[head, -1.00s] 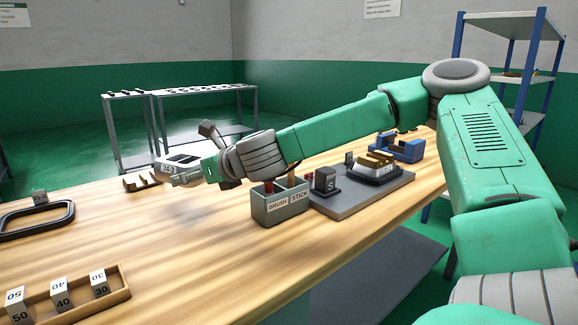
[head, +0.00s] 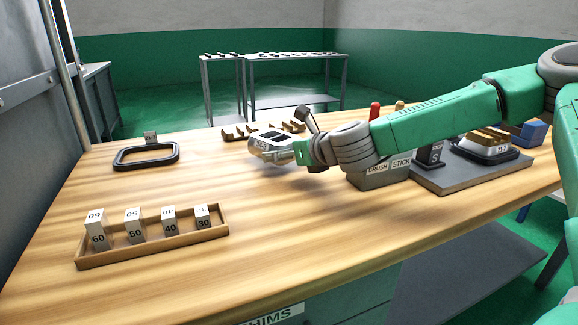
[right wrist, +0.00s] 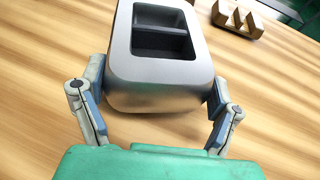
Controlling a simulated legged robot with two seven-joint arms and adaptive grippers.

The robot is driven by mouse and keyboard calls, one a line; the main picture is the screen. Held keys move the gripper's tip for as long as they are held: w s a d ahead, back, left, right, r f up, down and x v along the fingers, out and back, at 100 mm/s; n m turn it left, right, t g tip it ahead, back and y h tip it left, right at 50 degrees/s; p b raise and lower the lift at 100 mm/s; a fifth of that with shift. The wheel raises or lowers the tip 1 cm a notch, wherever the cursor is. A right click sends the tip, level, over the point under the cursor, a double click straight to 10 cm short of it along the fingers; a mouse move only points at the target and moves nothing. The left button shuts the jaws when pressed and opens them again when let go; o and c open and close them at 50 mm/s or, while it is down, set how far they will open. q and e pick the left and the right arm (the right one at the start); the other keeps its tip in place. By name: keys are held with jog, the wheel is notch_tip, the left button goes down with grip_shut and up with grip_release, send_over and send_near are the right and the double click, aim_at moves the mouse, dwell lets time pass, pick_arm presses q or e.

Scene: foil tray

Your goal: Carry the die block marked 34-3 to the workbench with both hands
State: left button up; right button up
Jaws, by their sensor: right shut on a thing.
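A silver metal die block (head: 270,137) with two dark pockets in its top is at the middle of the head view, over the wooden bench. Its small label is too small to read surely. It fills the upper part of the right wrist view (right wrist: 160,85). My right gripper (right wrist: 152,95) is shut on it, with one finger at each side. A second silver block (head: 487,150) with a brass-coloured top sits on the grey plate at right; its label is not clearly legible. The workbench (head: 280,215) has a wooden top. My left gripper is not in view.
A wooden rack (head: 150,245) of numbered blocks stands at front left. A black frame (head: 146,163) lies behind it. A grey brush-and-stick box (head: 380,175) stands beside my right forearm. Brass-coloured pieces (head: 240,131) lie behind the held block. The bench middle is clear.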

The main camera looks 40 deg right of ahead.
notch_tip(320, 180, down, 2)
jog(key=shift+a+f+b, duration=0.1)
jog(key=shift+f+b, duration=0.05)
jog(key=shift+b, duration=0.3)
jog(key=shift+w+f, duration=0.1)
jog(key=shift+f, duration=0.05)
jog(key=shift+d, duration=0.2)
jog(key=o, duration=1.6)
jog(key=shift+d+f, duration=0.15)
jog(key=shift+s, duration=0.2)
jog(key=shift+s+r+p, duration=0.3)
jog(key=shift+r, duration=0.05)
jog(key=p+v, duration=0.2)
jog(key=v, duration=0.3)
jog(key=shift+s+r, duration=0.15)
jog(key=shift+s, duration=0.05)
jog(key=shift+s+r, duration=0.1)
jog(key=shift+s, duration=0.45)
